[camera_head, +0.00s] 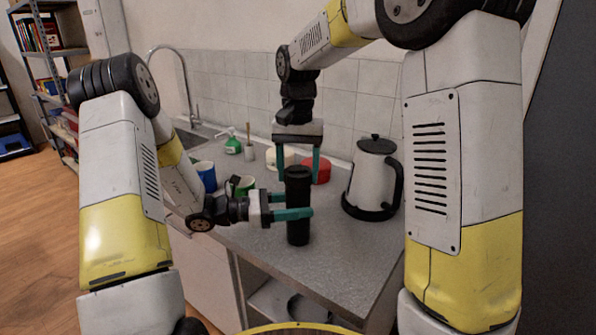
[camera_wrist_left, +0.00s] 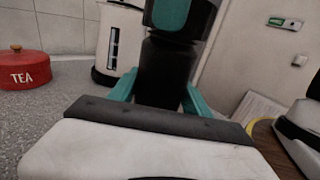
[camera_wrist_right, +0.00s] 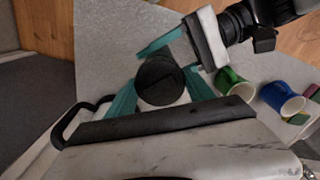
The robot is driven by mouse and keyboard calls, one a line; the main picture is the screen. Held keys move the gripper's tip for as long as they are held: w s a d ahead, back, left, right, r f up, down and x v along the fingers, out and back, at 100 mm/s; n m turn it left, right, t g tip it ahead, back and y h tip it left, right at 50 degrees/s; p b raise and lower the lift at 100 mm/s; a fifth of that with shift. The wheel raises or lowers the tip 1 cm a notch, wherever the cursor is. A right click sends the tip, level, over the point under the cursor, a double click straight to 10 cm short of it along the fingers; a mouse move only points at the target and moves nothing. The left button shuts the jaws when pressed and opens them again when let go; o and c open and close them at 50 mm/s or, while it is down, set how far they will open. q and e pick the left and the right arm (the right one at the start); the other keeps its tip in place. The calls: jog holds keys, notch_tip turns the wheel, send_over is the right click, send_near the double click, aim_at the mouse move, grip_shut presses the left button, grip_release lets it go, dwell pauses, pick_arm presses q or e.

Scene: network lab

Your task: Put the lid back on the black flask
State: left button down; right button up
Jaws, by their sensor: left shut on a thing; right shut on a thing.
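The black flask (camera_head: 298,228) is upright above the grey counter in the head view; its dark body also shows in the left wrist view (camera_wrist_left: 165,72). My left gripper (camera_head: 294,205) is shut on the flask body from the side. The black lid (camera_head: 298,174) is at the top of the flask, its round top seen in the right wrist view (camera_wrist_right: 160,80). My right gripper (camera_head: 299,178) points down from above and is shut on the lid, a teal finger on either side. Lid and flask look in line and touching; I cannot tell whether the lid is fully seated.
A steel kettle (camera_head: 372,180) stands right of the flask. A red TEA tin (camera_wrist_left: 22,70) and a cream tin (camera_head: 279,158) are behind. A green mug (camera_wrist_right: 232,84), a blue mug (camera_head: 206,175) and a soap bottle (camera_head: 233,144) stand left. The front counter (camera_head: 345,245) is clear.

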jog(key=o, duration=1.6)
jog(key=shift+o, duration=0.2)
notch_tip(320, 180, up, 12)
pick_arm(q)
jog(key=shift+c, duration=2.1)
grip_release()
jog(key=s+a, duration=0.1)
jog(key=a, duration=0.6)
jog(key=shift+a, duration=0.35)
jog(key=shift+s, duration=0.1)
pick_arm(e)
jog(key=shift+a, duration=0.1)
